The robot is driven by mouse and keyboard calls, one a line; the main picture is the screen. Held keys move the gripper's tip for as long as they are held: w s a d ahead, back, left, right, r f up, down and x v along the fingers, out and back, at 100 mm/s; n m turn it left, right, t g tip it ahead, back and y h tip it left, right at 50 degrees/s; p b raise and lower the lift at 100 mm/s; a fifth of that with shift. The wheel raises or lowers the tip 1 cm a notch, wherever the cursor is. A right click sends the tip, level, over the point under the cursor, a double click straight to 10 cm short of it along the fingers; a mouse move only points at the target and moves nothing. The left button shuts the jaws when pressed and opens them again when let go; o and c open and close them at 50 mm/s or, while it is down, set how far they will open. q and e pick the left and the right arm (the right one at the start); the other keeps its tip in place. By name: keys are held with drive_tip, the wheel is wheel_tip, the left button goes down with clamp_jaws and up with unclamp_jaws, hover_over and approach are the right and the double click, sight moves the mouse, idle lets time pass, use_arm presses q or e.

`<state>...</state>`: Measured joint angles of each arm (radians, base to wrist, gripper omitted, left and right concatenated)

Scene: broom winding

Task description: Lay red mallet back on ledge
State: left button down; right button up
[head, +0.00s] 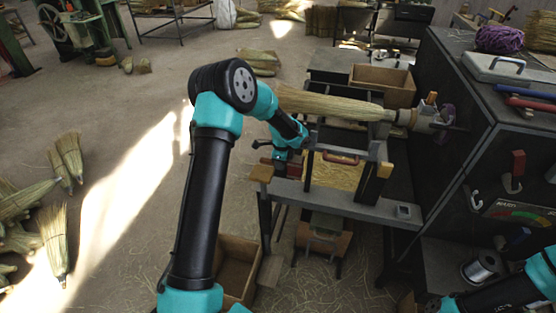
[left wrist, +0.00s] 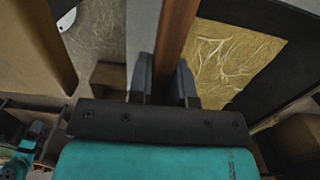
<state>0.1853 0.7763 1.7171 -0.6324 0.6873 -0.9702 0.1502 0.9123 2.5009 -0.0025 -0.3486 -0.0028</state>
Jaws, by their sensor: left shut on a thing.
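My left gripper (head: 284,162) is low over the left end of the bench, partly hidden by its own arm in the head view. In the left wrist view, its two dark fingers (left wrist: 164,88) are shut on the reddish-brown handle of the mallet (left wrist: 178,35), which runs away between them. The mallet's head cannot be made out. A grey ledge (head: 335,203) runs along the front of the bench; a grey strip also shows beside the handle in the wrist view (left wrist: 141,30). My right arm is at the bottom right; its gripper (head: 434,304) is cut off by the frame.
A straw broom (head: 330,104) lies horizontally in the winder above the bench. A dark red curved piece (head: 341,159) sits on the frame behind the ledge. A dark cabinet (head: 455,130) blocks the right. A wooden box (head: 236,268) stands below at the left.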

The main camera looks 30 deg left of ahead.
use_arm(q)
drive_tip(key=shift+f, duration=0.1)
drive_tip(key=shift+f, duration=4.25)
drive_tip(key=c, duration=1)
unclamp_jaws()
drive_tip(key=shift+o, duration=0.2)
drive_tip(key=r, duration=1.7)
drive_tip(key=shift+w+d+r, duration=0.1)
drive_tip(key=shift+d+r, duration=0.15)
drive_tip(key=shift+d, duration=0.05)
